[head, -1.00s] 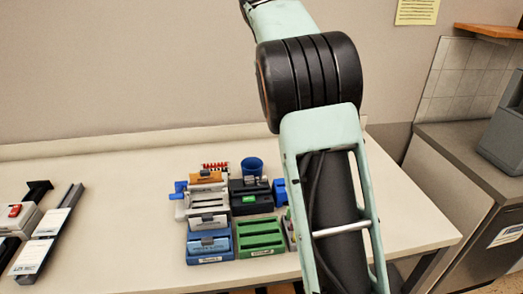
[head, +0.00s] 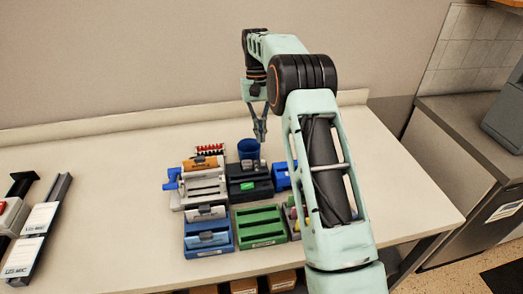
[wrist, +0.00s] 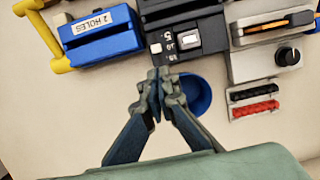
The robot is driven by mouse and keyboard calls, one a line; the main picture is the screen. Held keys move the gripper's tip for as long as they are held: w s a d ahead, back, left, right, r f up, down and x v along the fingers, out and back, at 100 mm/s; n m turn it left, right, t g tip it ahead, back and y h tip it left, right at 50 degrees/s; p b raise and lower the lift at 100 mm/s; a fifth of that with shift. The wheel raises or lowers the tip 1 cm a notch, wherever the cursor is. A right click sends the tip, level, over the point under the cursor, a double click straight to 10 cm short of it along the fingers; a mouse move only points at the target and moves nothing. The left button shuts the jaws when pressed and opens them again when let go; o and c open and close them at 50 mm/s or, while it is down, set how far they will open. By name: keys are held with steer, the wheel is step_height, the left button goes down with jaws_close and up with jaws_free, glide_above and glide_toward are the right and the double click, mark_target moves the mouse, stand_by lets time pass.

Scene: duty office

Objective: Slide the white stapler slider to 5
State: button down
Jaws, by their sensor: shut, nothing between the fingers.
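The black stapler (head: 250,188) stands mid-group on the desk in the head view, with a green label on its front. In the wrist view its top (wrist: 205,35) carries printed numbers, among them a 5, and a small white slider (wrist: 190,41) beside them. The slider's exact setting is hard to tell. My gripper (head: 260,138) is above the back of the stapler and the blue cup. In the wrist view the gripper (wrist: 160,78) is shut and empty, its fingertips just short of the stapler's end, apart from the slider; its height above the desk is unclear.
A blue cup (wrist: 197,93) stands right beside the fingers. A blue hole punch (wrist: 100,35) and a grey device with a knob (wrist: 265,60) flank the stapler. Green (head: 260,227) and blue (head: 207,237) trays stand in front. The desk's right side is clear.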

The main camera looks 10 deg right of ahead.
mark_target(263, 163)
steer(key=shift+x, duration=3)
steer(key=shift+s+p, duration=0.1)
steer(key=shift+p, duration=0.2)
